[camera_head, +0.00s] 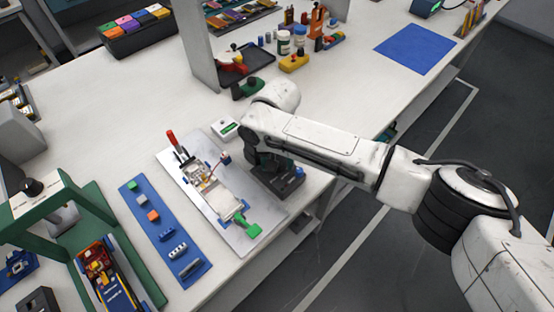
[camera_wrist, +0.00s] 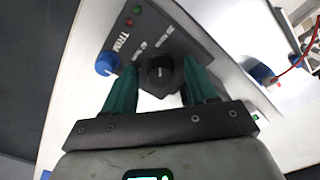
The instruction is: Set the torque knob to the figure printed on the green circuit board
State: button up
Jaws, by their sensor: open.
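In the wrist view a dark control panel (camera_wrist: 150,38) carries a black knob (camera_wrist: 160,76), a blue knob (camera_wrist: 107,64) near the word TRIM, and small green and red lamps. The black knob lies between the green fingertips of my gripper (camera_wrist: 159,68), which are apart; contact is not clear. Its own label and setting are too blurred to read. In the head view the dark panel box (camera_head: 278,184) sits at the table edge, partly under my arm.
Left of the panel is a grey plate (camera_head: 270,218) with an assembly and red-handled tool (camera_head: 172,140). A blue strip (camera_head: 140,215) with small blocks and a green press frame (camera_head: 130,245) stand farther left.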

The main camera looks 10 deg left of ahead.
jog(key=shift+c, duration=0.5)
jog(key=c, duration=1)
jog(key=shift+o, duration=0.2)
